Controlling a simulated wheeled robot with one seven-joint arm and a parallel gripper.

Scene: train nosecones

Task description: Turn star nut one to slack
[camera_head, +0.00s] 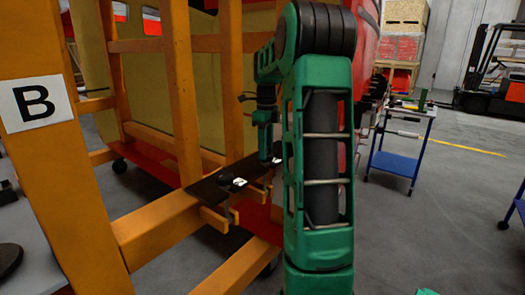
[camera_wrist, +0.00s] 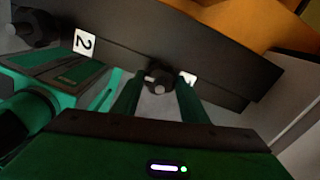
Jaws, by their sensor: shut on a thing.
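Star nut one (camera_wrist: 158,76) is a small dark knob on a dark bar (camera_wrist: 225,75) in the wrist view. My gripper (camera_wrist: 157,88) is shut on it, with one green finger on each side. A white label (camera_wrist: 188,77) beside it is partly hidden by a finger, so I cannot read it. Another dark star nut (camera_wrist: 36,26) stands at the upper left near a label marked 2 (camera_wrist: 86,42). In the head view my gripper (camera_head: 268,157) points down at the far end of the dark bar (camera_head: 209,190); the held nut is hard to make out there.
An orange frame with a B sign (camera_head: 40,104) stands close on the left, and its beams (camera_head: 160,227) run under the bar. A blue trolley (camera_head: 397,162) stands right of my arm. A forklift (camera_head: 490,85) is at the back right. Open grey floor lies on the right.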

